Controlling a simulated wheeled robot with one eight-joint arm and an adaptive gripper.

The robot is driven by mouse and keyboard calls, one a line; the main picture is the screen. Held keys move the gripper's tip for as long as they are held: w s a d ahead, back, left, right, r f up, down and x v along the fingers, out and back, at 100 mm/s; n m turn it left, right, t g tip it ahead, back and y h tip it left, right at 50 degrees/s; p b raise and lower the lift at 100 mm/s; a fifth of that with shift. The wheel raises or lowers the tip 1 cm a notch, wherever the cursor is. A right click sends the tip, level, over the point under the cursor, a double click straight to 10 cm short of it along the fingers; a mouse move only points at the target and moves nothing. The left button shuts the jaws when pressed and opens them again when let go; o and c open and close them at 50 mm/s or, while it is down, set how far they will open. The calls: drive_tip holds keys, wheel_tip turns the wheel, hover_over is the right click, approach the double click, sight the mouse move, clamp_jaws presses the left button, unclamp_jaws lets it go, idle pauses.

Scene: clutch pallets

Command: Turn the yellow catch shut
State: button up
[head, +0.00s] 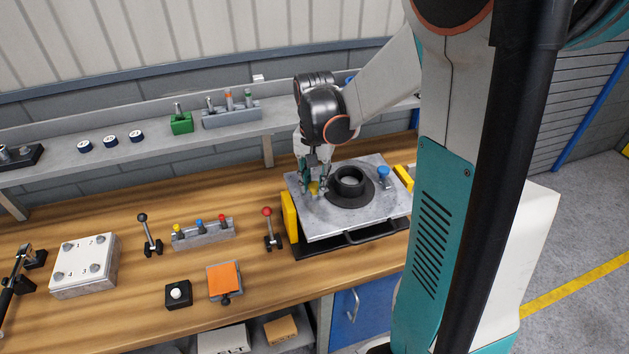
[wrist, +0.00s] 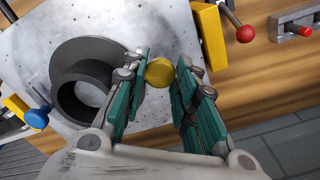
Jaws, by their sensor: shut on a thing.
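The yellow catch (wrist: 160,72) is a round yellow knob on a grey metal pallet plate (wrist: 30,62), near the plate's edge. In the head view the catch (head: 314,188) is partly hidden by my gripper (head: 313,186), which points down at the plate. In the wrist view the teal fingers of my gripper (wrist: 160,80) stand on either side of the knob, shut on it. The plate (head: 325,226) also carries a dark ring (head: 350,181) in its middle and a blue catch (head: 383,172) at the far right.
Yellow blocks (head: 289,215) stand at the plate's sides. A red-knobbed lever (head: 268,228) stands left of it, close by. A grey block with coloured pegs (head: 203,232) and an orange pad (head: 224,279) lie further left. A shelf (head: 155,142) runs behind the bench.

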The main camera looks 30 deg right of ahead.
sight(314, 185)
drive_tip(key=shift+m, duration=0.9)
drive_tip(key=o, duration=1.1)
drive_tip(key=shift+r, duration=0.1)
wheel_tip(314, 185, up, 12)
drive_tip(key=shift+f, duration=0.1)
